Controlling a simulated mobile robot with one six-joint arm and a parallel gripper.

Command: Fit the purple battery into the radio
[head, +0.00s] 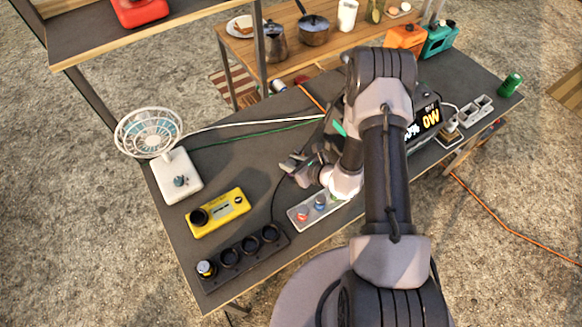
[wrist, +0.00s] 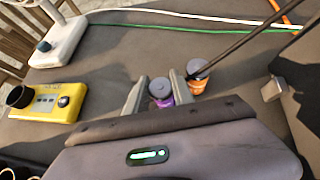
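The purple battery (wrist: 160,92) with a grey top shows in the wrist view between the two fingertips of my gripper (wrist: 160,88). The fingers stand close on either side of it; whether both touch it is not clear. In the head view my gripper (head: 297,168) is low over the middle of the bench, and I cannot make out the purple battery there. A yellow box (head: 228,217), seemingly the radio, lies to the left of my gripper. It has a dark round opening at one end and a dial; it also shows in the wrist view (wrist: 47,102).
An orange battery (wrist: 197,83) stands just right of the purple one. A white fan (head: 175,178) stands behind the yellow box. Cables cross the bench.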

